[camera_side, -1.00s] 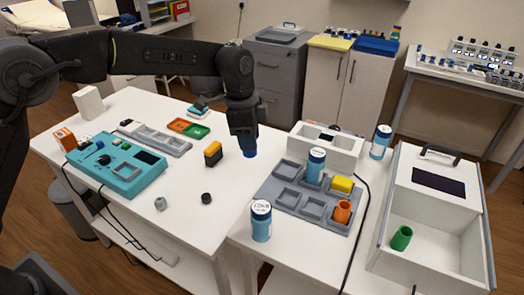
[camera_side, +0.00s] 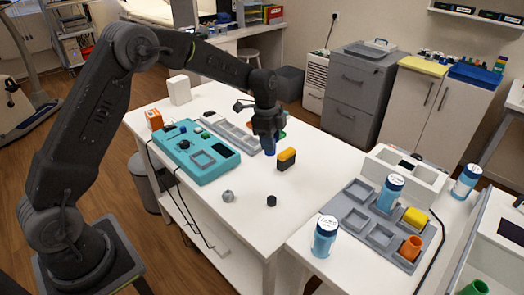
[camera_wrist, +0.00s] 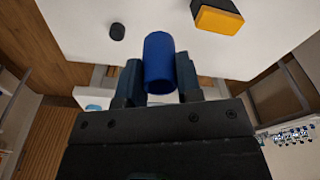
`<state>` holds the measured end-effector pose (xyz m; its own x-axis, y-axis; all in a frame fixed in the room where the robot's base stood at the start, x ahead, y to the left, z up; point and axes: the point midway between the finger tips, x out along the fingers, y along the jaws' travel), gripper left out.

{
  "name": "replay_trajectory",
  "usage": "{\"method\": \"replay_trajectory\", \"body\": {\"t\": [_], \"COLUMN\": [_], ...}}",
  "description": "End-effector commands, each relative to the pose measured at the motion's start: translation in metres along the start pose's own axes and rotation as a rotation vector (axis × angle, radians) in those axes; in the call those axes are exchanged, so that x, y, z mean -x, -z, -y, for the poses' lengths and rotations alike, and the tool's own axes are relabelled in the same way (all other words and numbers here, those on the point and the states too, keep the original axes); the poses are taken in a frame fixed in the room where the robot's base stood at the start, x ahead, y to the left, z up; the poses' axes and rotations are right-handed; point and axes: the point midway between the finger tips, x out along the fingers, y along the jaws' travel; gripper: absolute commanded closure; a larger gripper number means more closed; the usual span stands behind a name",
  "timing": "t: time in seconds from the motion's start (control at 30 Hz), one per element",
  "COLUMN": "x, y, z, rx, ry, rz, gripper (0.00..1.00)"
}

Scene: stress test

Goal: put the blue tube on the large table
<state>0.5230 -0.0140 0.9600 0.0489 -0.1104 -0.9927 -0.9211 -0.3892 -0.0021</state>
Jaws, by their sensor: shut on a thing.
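The blue tube (camera_wrist: 159,60) is held between the two fingers of my gripper (camera_wrist: 159,75) in the wrist view. In the side view the tube (camera_side: 269,148) shows as a short blue end below my gripper (camera_side: 267,134). I cannot tell whether the tube's lower end touches the tabletop.
A yellow-and-black block (camera_side: 286,159) stands close to the right of the tube. A teal device (camera_side: 197,152) lies to the left. A grey knob (camera_side: 228,196) and a dark knob (camera_side: 271,200) lie in front. A grey tray (camera_side: 361,218) sits on the right-hand table.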

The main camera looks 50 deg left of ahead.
Motion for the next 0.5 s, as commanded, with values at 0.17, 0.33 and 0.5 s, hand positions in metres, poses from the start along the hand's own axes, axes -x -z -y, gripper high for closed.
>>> {"method": "replay_trajectory", "body": {"t": [0.17, 0.33, 0.5], "x": [-0.016, -0.043, -0.068], "y": [0.02, 0.055, 0.087], "z": [-0.002, -0.005, -0.008], "rx": [-0.005, -0.005, -0.004], "ry": [-0.002, -0.002, -0.001], "rz": [0.0, 0.0, 0.0], "gripper": [0.9, 0.9, 0.9]}}
